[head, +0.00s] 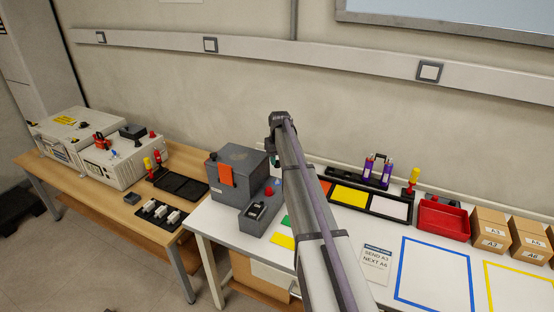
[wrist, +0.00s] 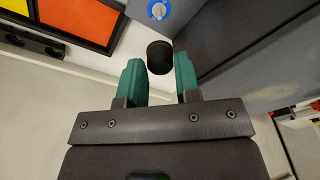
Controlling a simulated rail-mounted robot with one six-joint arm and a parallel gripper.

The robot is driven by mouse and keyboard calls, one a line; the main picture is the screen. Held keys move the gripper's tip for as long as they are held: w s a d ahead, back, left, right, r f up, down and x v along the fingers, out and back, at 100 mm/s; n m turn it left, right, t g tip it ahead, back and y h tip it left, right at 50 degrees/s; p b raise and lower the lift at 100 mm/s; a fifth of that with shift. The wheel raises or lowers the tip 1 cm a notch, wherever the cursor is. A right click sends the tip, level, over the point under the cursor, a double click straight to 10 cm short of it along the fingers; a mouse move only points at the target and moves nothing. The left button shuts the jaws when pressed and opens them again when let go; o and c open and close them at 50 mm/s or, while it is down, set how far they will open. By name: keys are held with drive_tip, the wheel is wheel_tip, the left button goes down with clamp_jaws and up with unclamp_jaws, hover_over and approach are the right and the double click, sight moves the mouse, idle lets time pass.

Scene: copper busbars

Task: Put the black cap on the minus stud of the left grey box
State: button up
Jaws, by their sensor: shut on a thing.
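My gripper (wrist: 160,66) is shut on the black cap (wrist: 159,52), which sits between the green fingertips in the wrist view. Just beyond the cap, at the top of that view, is a metal stud with a blue ring (wrist: 157,10) on a grey surface. It stands apart from the cap in the picture; the height between them is unclear. In the head view the dark grey box (head: 243,158) with an orange panel stands at the left end of the white table. A red cap (head: 268,191) and a small blue part (head: 277,181) show at its right, beside my arm.
A smaller grey unit (head: 259,217) stands in front of the grey box. A black tray with coloured panels (head: 350,195) lies right of my arm. A red bin (head: 443,218) and cardboard boxes (head: 487,229) stand further right. Pale boxes (head: 116,164) stand on the wooden table.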

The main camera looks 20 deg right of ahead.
sight(278, 162)
wheel_tip(278, 162, down, 4)
drive_tip(key=b, duration=0.3)
drive_tip(key=shift+f, duration=0.1)
drive_tip(key=shift+a, duration=0.1)
drive_tip(key=shift+f+b, duration=1.7)
drive_tip(key=shift+b, duration=0.25)
drive_tip(key=shift+f, duration=0.2)
drive_tip(key=o, duration=0.8)
drive_tip(key=shift+o, duration=0.2)
wheel_tip(278, 162, up, 6)
drive_tip(key=p, duration=0.6)
drive_tip(key=shift+r, duration=0.2)
drive_tip(key=shift+f, duration=0.15)
